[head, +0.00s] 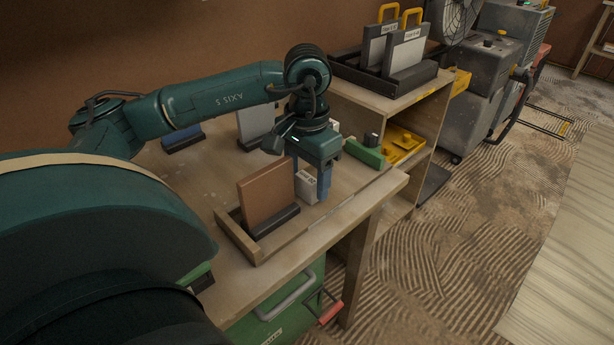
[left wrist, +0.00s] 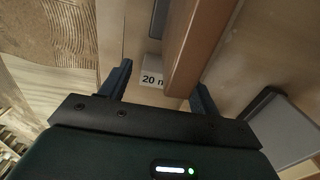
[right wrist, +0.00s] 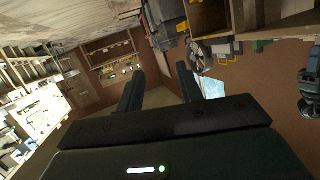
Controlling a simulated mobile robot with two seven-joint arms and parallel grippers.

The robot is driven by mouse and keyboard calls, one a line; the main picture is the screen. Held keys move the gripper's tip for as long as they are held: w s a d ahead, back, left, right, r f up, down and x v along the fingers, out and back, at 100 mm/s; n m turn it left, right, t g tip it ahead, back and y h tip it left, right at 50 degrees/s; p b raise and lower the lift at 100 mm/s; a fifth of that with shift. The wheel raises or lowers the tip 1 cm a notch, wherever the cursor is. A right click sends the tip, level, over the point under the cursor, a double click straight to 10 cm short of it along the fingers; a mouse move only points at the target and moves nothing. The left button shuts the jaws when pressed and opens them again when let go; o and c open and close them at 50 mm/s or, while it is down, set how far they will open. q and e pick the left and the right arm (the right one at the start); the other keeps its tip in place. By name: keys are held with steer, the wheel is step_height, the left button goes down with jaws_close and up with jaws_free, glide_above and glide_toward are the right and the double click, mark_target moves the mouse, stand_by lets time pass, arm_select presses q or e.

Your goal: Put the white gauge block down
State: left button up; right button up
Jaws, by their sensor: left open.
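The white gauge block (head: 308,187) stands on the wooden bench beside a brown panel. In the left wrist view the block (left wrist: 152,78) shows a "20" label, partly cut off. My left gripper (head: 324,187) points down at the block's right side in the head view. Its jaws (left wrist: 162,88) are open, with the block and part of the panel showing between the fingers. I cannot tell whether a finger touches the block. My right gripper (right wrist: 160,88) is open and empty, away from the bench, and does not show in the head view.
The brown panel (head: 266,190) stands upright in a dark holder within a wooden frame (head: 238,238), close to the block. A grey panel (head: 255,122), a green block (head: 364,153) and yellow parts (head: 402,142) are behind. The bench's front strip is clear.

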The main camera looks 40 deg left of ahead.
mark_target(307, 177)
arm_select(q)
step_height(307, 177, up, 11)
steer(key=p, duration=0.2)
steer(key=shift+r, duration=0.15)
arm_select(e)
steer(key=shift+w+a+f+g, duration=0.25)
steer(key=shift+a+f+g, duration=0.15)
steer(key=shift+g, duration=0.1)
arm_select(q)
steer(key=shift+p, duration=0.3)
arm_select(e)
steer(key=shift+r, duration=0.2)
